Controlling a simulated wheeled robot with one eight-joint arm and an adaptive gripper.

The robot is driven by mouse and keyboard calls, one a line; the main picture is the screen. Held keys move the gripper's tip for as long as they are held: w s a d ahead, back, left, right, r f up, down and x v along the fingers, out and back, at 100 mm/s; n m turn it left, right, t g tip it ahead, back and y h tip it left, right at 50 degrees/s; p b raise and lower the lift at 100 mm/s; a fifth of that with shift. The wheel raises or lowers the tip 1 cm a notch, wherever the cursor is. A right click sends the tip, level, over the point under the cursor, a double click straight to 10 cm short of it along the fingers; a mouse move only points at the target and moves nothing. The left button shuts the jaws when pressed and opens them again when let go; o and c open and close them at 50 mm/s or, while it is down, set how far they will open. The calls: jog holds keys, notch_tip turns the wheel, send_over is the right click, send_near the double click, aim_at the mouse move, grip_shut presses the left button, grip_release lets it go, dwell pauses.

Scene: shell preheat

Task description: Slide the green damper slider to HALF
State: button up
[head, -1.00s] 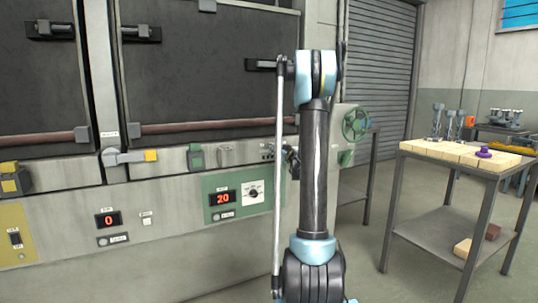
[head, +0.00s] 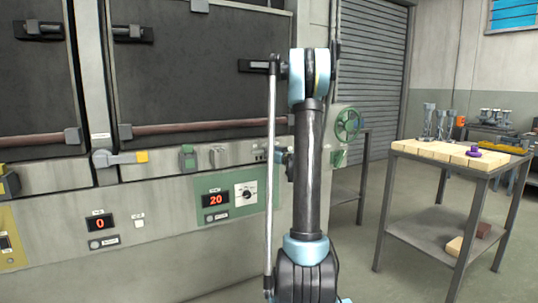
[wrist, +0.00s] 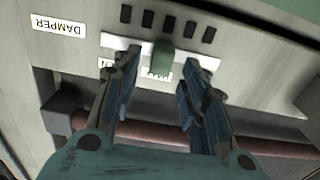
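The green damper slider (wrist: 162,58) shows in the wrist view as a small upright block on a pale slotted plate (wrist: 204,62). A DAMPER label (wrist: 58,26), upside down, lies to its left. My gripper (wrist: 160,80) is open, with its fingers apart below the slider in the picture, roughly to either side of it. I cannot tell whether either finger touches it. Position labels (wrist: 155,72) under the plate are partly covered and cannot be read fully. In the head view my arm hides the slider and most of the gripper.
Several dark slots (wrist: 172,24) line the panel above the plate in the wrist view. A reddish-brown bar (wrist: 160,136) runs behind the fingers. In the head view, a green handwheel (head: 347,123) and a wooden-topped table (head: 440,153) stand right of my arm.

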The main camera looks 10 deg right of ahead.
jog(key=v, duration=0.9)
jog(key=shift+s, duration=0.3)
jog(key=s+a+f+n+g+y, duration=0.15)
jog(key=s+a+g, duration=0.25)
jog(key=s+a, duration=0.5)
jog(key=s+a+f+m+g, duration=0.1)
jog(key=s+a+f+g, duration=0.4)
jog(key=s, duration=0.6)
jog(key=s+d+f+m+g+h, duration=0.1)
jog(key=s+f+g+h, duration=0.1)
jog(key=s, duration=0.7)
jog(key=s+d+f+m+g+h, duration=0.1)
jog(key=s+d+f+g+h, duration=0.1)
jog(key=s+f, duration=0.3)
jog(key=s+d+f+m+g+h, duration=0.2)
jog(key=s+f+h, duration=0.1)
jog(key=s, duration=1)
jog(key=shift+s+f, duration=0.15)
jog(key=shift+f, duration=0.4)
